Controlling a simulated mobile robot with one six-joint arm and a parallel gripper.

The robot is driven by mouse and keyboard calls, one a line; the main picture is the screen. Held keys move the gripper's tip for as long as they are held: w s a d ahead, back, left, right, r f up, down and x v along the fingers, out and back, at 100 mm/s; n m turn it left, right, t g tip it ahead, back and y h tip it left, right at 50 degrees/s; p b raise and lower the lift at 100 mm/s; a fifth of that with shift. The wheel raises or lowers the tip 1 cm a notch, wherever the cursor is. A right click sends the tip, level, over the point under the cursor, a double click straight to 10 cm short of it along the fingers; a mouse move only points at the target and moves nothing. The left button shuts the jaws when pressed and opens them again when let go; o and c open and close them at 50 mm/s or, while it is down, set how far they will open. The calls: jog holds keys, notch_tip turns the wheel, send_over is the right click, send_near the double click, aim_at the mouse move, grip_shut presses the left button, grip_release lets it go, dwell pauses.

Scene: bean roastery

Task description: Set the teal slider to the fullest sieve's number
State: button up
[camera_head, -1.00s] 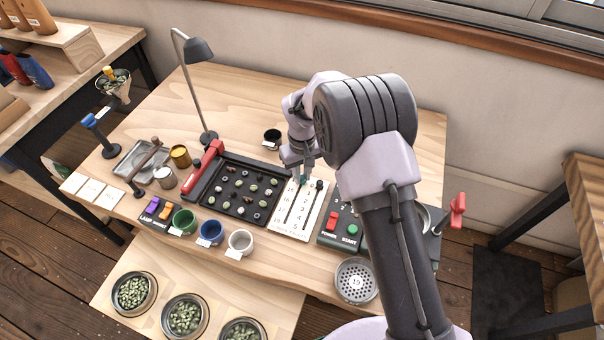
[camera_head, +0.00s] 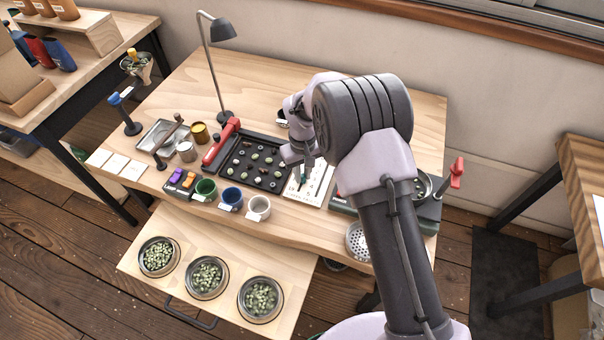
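The slider panel (camera_head: 316,192) is a pale board with printed numbers, lying on the table right of the bean tray. My gripper (camera_head: 302,174) is over its left part, with a small teal piece at its tip. I cannot tell whether that is the slider knob or a fingertip, or whether the fingers are shut. My arm hides the panel's upper part. Three round metal sieves with green beans stand in the pulled-out drawer: left (camera_head: 159,256), middle (camera_head: 206,277) and right (camera_head: 261,297). Their fill looks similar. An empty perforated sieve (camera_head: 357,241) is at the table's front edge, partly behind my arm.
The black bean tray (camera_head: 252,163) with a red handle lies left of the panel. Green (camera_head: 205,190), blue (camera_head: 231,198) and white (camera_head: 258,207) cups stand in front. A lamp (camera_head: 219,65) stands behind. A machine with a red lever (camera_head: 456,172) is at right.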

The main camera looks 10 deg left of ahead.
aim_at(303, 175)
jog(key=o, duration=0.4)
jog(key=shift+r, duration=0.1)
notch_tip(303, 175, up, 17)
jog(key=p, duration=0.6)
jog(key=shift+r, duration=0.1)
jog(key=s+d+r+m+t+y+b, duration=0.1)
jog(key=s+d+r+m+t, duration=0.15)
jog(key=s+d+r, duration=0.5)
jog(key=s+d+r+m+t+y, duration=0.1)
jog(key=s+d+r+m, duration=0.35)
jog(key=d+r, duration=0.6)
jog(key=s+d+m, duration=0.1)
jog(key=s, duration=0.4)
jog(key=s+d+m+t, duration=0.1)
jog(key=s+m, duration=0.1)
jog(key=s, duration=0.2)
jog(key=s+d+m+t+b, duration=0.1)
jog(key=s, duration=0.4)
jog(key=shift+s+d+r+m, duration=0.2)
jog(key=shift+s+m, duration=0.1)
jog(key=shift+m, duration=0.1)
